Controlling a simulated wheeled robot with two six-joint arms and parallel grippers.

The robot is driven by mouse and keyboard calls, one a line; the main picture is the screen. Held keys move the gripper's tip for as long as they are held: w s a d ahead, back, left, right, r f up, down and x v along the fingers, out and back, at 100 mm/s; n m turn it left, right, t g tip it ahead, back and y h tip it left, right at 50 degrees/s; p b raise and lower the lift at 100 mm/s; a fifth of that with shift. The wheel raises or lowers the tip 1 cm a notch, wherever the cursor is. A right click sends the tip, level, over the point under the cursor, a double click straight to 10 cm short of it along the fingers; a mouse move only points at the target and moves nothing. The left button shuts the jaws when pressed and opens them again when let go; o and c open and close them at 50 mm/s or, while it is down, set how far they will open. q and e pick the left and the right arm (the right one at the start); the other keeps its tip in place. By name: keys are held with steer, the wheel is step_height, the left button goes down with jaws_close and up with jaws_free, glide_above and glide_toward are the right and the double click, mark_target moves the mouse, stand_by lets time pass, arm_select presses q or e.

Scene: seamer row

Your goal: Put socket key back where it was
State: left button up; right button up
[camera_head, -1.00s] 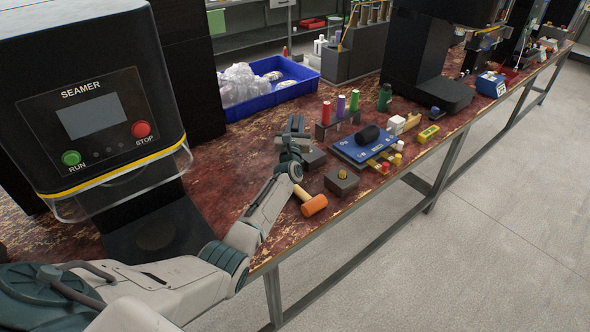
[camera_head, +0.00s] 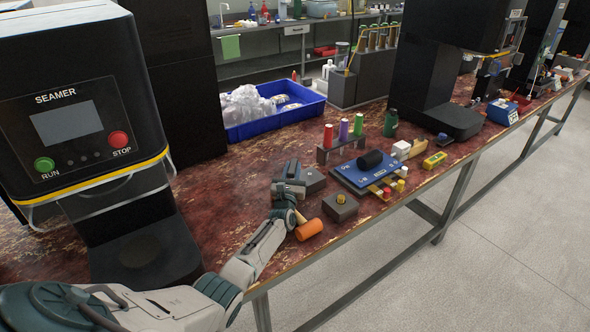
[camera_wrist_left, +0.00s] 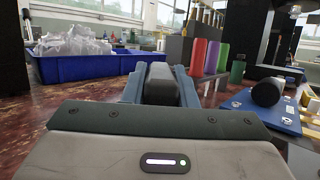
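In the left wrist view a grey, block-like piece (camera_wrist_left: 160,82) fills the gap between the two fingers. I cannot tell whether it is held or stands behind them. No socket key can be made out with certainty. A dark rack (camera_head: 322,156) behind the gripper holds upright red (camera_head: 328,136), purple (camera_head: 343,130) and green (camera_head: 358,123) cylinders. My right gripper is not in view.
An orange-headed mallet (camera_head: 309,229) lies close to my left wrist. A block with a yellow knob (camera_head: 341,207) and a blue plate (camera_head: 350,177) with a black cylinder (camera_head: 370,160) are to the right. A blue bin (camera_head: 262,128) stands behind; the seamer (camera_head: 80,100) is left.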

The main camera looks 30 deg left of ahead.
arm_select(q)
steer(key=o, duration=0.4)
steer(key=shift+r+y, duration=0.25)
steer(key=shift+y, duration=0.05)
steer(key=shift+c, duration=0.2)
steer(key=shift+d+r, duration=0.1)
steer(key=shift+s+f, duration=0.2)
steer(key=shift+s, duration=0.05)
steer(key=shift+s+d+f+b, duration=0.1)
steer(key=shift+s+d+b, duration=0.05)
steer(key=shift+s+b, duration=0.15)
steer(key=s, duration=0.1)
steer(key=s+d, duration=0.1)
steer(key=shift+s+p, duration=0.3)
steer(key=shift+p, duration=0.1)
glide_toward(291, 175)
steer(key=shift+a+r, duration=0.1)
steer(key=shift+r, duration=1.5)
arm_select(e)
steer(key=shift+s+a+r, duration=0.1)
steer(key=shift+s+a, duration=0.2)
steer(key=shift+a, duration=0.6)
